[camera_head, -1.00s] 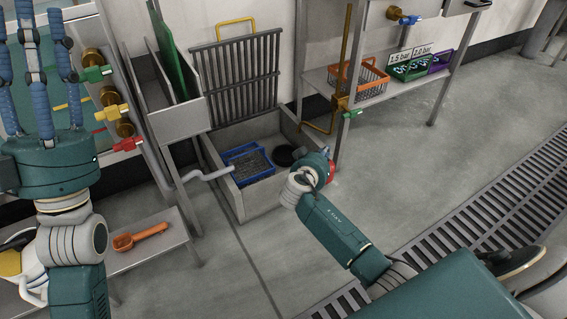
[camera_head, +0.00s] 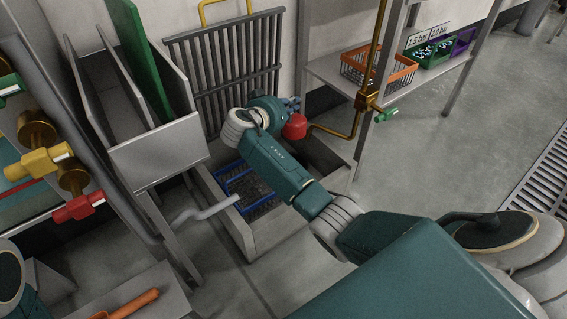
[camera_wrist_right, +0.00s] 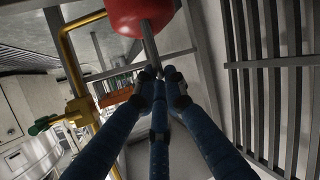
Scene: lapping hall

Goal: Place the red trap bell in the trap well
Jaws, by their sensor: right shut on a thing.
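The red trap bell (camera_head: 294,127) hangs above the right part of the floor sink in the head view. My right gripper (camera_head: 291,104) is shut on it. In the right wrist view, the blue fingers (camera_wrist_right: 160,75) close around a thin grey stem, with the red bell (camera_wrist_right: 138,14) at the top edge. The dark round trap well is hidden behind my right arm; it showed inside the sink beside the blue basket a second ago. My left gripper is out of view.
The floor sink (camera_head: 272,232) holds a blue basket (camera_head: 233,170). A grey bar rack (camera_head: 226,70) stands behind it. A brass pipe (camera_head: 375,55) and a shelf with an orange basket (camera_head: 376,70) are to the right. Valves crowd the left.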

